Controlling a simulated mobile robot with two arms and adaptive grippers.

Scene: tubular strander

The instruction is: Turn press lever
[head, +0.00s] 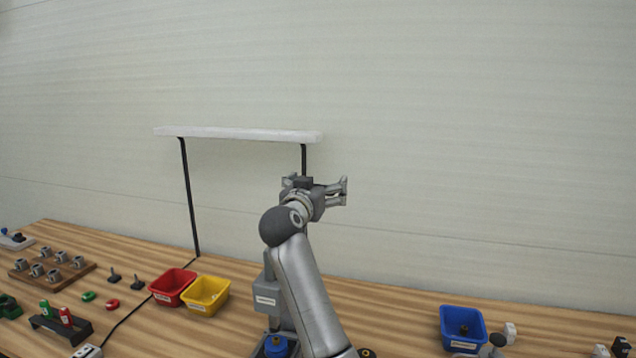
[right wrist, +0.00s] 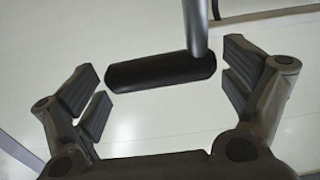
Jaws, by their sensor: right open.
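The press (head: 268,292) is a grey upright machine on the wooden table, mostly hidden behind my right arm. Its lever shows in the right wrist view as a black cylindrical grip (right wrist: 160,70) on a silver rod (right wrist: 195,28). My right gripper (head: 343,191) is raised at the top of the press. It is open, with one pair of finger pads on each side of the black grip. Gaps show between the pads and the grip in the wrist picture; depth is hard to tell. The lever cannot be made out in the head view. My left gripper is not in view.
A red bin (head: 172,286) and a yellow bin (head: 208,296) stand left of the press. A blue bin (head: 463,330) stands to the right. A lamp (head: 238,133) on black posts rises behind. Small parts fill the table's left side.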

